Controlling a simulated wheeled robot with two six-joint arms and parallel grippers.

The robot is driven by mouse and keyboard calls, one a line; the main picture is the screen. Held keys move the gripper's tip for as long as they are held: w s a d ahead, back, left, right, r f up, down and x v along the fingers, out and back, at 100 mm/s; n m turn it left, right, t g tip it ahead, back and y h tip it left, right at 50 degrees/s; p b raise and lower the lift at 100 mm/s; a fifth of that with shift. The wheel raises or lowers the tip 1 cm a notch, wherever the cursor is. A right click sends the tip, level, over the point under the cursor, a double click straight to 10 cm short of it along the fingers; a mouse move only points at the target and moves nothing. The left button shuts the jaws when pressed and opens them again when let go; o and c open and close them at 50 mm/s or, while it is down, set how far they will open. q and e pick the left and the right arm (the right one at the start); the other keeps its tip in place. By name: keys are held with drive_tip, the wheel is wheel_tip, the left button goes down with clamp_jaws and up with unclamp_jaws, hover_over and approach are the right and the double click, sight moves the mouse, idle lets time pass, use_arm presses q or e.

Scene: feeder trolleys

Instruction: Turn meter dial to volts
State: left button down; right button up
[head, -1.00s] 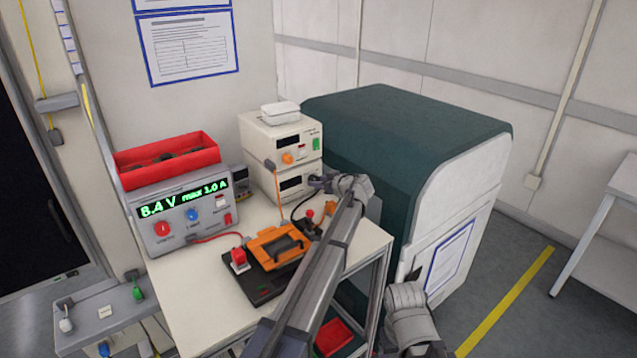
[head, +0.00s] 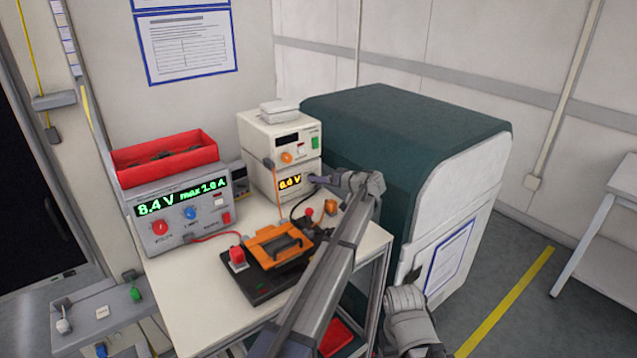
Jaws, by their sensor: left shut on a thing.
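The meter (head: 283,196) is the lower of two stacked cream boxes at the back of the table. Its small display (head: 289,182) is lit orange and ends in a V; the digits look like 0.0. My left gripper (head: 315,180) is at the right side of the meter's front, shut on the dial there. The fingers hide the dial, so I cannot read its pointer.
A power supply (head: 150,232) reading 8.4 V, max 1.0 A, stands at left under a red bin (head: 135,176). An orange clamp fixture (head: 262,246) on a black base (head: 248,279) sits in front of the meter. A large green-topped cabinet (head: 400,125) stands right of the table.

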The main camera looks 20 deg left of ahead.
idle(0.5)
use_arm(q)
drive_tip(key=shift+c, duration=2.2)
unclamp_jaws()
drive_tip(key=p+v, duration=0.2)
drive_tip(key=v, duration=0.5)
drive_tip(key=shift+s+d, duration=0.1)
drive_tip(key=shift+d, duration=0.05)
drive_tip(key=shift+s+d, duration=0.1)
drive_tip(key=shift+d, duration=0.15)
